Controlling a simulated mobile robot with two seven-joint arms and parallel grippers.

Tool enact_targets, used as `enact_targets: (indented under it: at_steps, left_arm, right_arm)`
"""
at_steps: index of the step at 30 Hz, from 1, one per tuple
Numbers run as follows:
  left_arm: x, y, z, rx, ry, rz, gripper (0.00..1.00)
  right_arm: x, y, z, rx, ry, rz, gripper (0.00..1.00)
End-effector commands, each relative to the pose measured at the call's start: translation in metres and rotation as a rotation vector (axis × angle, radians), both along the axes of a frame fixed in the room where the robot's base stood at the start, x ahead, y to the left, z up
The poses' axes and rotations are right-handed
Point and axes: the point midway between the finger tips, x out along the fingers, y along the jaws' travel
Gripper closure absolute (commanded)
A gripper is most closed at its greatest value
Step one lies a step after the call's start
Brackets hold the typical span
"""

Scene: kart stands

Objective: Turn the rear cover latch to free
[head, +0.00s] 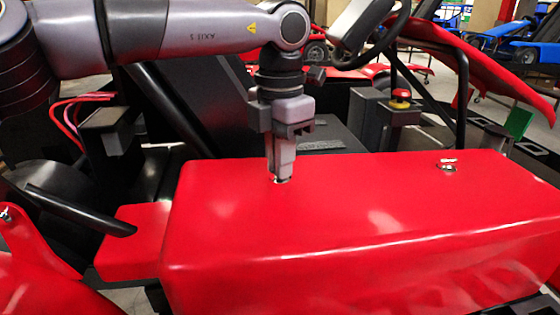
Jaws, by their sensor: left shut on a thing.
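The rear cover (350,215) is a glossy red box-like panel across the lower middle of the head view. My left gripper (281,176) points straight down at the left part of its top. Its fingers are shut on a small metal latch (281,181), which the fingertips mostly hide, so I cannot tell which way it is turned. A second metal latch (447,163) shows uncovered on the right part of the cover's top. My right gripper is not in view.
A black steering wheel (391,38) and a post with a red and yellow button (400,98) stand behind the cover. A black seat (205,95) is behind my left arm. Blue karts (482,43) are in the background.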

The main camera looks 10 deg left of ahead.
Motion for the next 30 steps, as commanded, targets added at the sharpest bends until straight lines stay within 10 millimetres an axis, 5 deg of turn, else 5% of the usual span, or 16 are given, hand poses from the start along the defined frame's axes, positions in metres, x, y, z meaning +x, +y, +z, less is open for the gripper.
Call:
enact_targets:
  at_steps: [30]
  left_arm:
    - [0.001, 0.000, 0.001, -0.003, -0.002, 0.918, 1.00]
  right_arm:
    - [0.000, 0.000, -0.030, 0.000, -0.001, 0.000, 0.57]
